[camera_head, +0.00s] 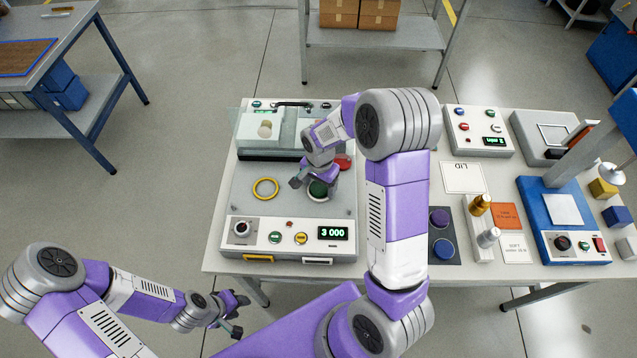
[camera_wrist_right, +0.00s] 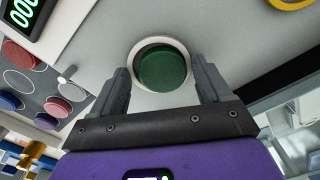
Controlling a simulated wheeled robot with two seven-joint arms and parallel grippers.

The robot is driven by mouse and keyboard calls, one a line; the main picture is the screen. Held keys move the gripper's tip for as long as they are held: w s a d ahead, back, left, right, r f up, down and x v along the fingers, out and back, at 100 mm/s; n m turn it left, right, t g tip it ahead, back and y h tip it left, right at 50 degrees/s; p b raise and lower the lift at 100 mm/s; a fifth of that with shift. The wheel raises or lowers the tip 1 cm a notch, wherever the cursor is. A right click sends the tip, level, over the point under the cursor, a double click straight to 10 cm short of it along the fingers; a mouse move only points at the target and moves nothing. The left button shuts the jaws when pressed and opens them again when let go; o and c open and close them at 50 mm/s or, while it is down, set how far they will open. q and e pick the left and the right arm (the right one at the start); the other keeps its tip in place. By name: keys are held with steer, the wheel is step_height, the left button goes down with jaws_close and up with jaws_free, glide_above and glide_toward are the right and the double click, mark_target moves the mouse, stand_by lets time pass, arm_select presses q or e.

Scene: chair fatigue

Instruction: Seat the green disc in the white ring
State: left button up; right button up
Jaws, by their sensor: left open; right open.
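The green disc (camera_head: 318,188) is at the right of the grey machine top; the right wrist view shows it (camera_wrist_right: 163,69) within the outline of the white ring (camera_wrist_right: 181,46). The disc's side shows and some ring interior is visible beside it; I cannot tell whether it lies fully down. My right gripper (camera_head: 312,182) is over it, its fingers open on either side, apparently clear of the disc. In the head view the gripper partly covers disc and ring. My left gripper (camera_head: 236,313) is open and empty, off the table's front left.
A yellow ring (camera_head: 265,189) lies left of the disc on the machine top (camera_head: 245,210). A red disc (camera_head: 342,162) is just behind my right gripper. The machine's front panel shows 3 000 (camera_head: 333,233). Purple and blue discs (camera_head: 442,249) lie on a dark mat to the right.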

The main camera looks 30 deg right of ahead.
mark_target(320, 188)
steer(key=shift+s+d+f, duration=0.1)
steer(key=shift+s, duration=0.1)
steer(key=shift+r, duration=0.2)
step_height(320, 188, up, 13)
steer(key=p, duration=0.2)
steer(key=shift+w, duration=0.15)
stand_by(0.3)
